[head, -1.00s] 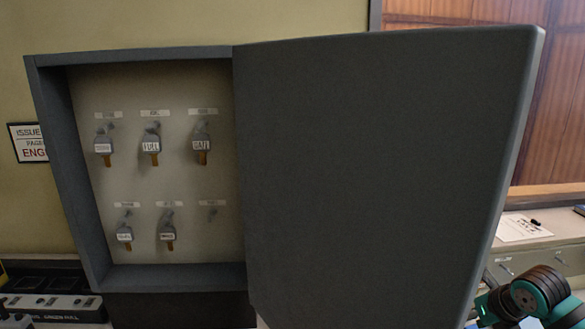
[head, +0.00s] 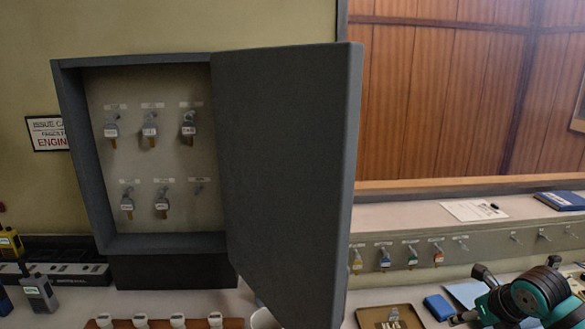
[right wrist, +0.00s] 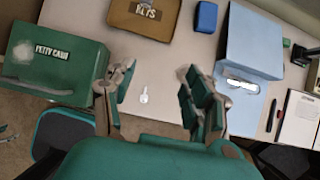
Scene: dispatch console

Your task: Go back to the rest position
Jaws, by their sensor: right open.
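My right gripper (head: 468,296) is at the lower right of the head view, above the desk. In the right wrist view its fingers (right wrist: 157,72) are spread apart with nothing between them. Tagged keys hang inside in two rows, and the lower right hook (head: 199,188) is empty. My left gripper does not show.
A brown KEYS tray (right wrist: 125,22), a blue box (right wrist: 206,16) and a green petty cash box (right wrist: 60,65) are near the right gripper. A hook rail (head: 490,243) with several tagged keys runs behind.

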